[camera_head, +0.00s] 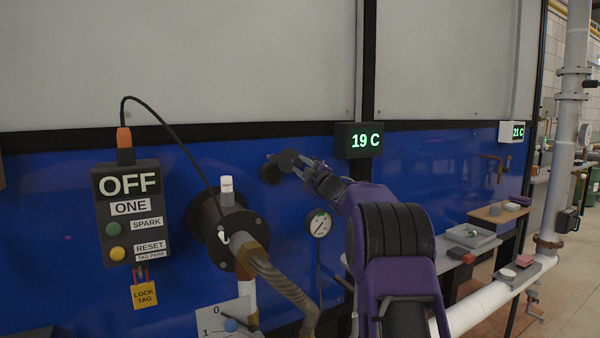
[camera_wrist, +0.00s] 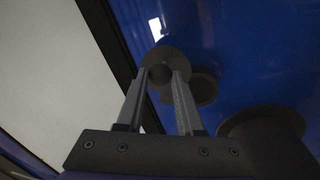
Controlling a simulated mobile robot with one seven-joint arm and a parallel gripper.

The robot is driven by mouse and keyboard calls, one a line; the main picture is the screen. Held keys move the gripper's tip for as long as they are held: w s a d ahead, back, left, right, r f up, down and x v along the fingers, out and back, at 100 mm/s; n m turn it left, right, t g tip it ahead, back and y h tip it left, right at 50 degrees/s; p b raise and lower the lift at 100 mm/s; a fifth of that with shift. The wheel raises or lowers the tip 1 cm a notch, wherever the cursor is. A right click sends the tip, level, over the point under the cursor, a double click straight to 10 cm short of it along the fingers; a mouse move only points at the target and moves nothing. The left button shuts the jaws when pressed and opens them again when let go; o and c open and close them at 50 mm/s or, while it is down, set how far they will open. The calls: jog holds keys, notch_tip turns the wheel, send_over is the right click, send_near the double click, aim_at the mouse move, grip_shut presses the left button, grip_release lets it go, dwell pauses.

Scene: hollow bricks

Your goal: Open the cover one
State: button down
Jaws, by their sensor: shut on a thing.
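A small dark round cover (camera_head: 288,159) is at the blue panel, left of the 19 C display. It also shows in the wrist view (camera_wrist: 166,58) between my fingertips. My gripper (camera_head: 304,164) is shut on its edge; the fingers also show in the wrist view (camera_wrist: 163,80). A dark round fitting (camera_head: 270,173) sits on the panel just left of and below the cover, offset from it and partly overlapped. It shows behind the fingers in the wrist view (camera_wrist: 204,88). Whether its mouth is uncovered I cannot tell.
A control box (camera_head: 131,214) reading OFF and ONE hangs at left, with a yellow lock tag (camera_head: 144,295) below. A large flanged pipe (camera_head: 243,236) and a gauge (camera_head: 318,224) stand below the cover. A shelf (camera_head: 455,246) with small items is at right.

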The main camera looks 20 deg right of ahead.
jog(key=shift+d+r+n+y, duration=0.15)
jog(key=shift+r+n, duration=0.25)
jog(key=shift+n, duration=0.4)
jog(key=shift+a+r+n+y, duration=0.15)
jog(key=shift+r+n, duration=0.25)
jog(key=shift+n, duration=0.4)
jog(key=shift+d, duration=0.1)
jog(key=c, duration=0.5)
grip_release()
jog(key=shift+c, duration=0.2)
jog(key=b+v, duration=0.1)
jog(key=v, duration=1.6)
jog(key=shift+s+b, duration=0.2)
jog(key=shift+b, duration=0.15)
jog(key=shift+d, duration=0.15)
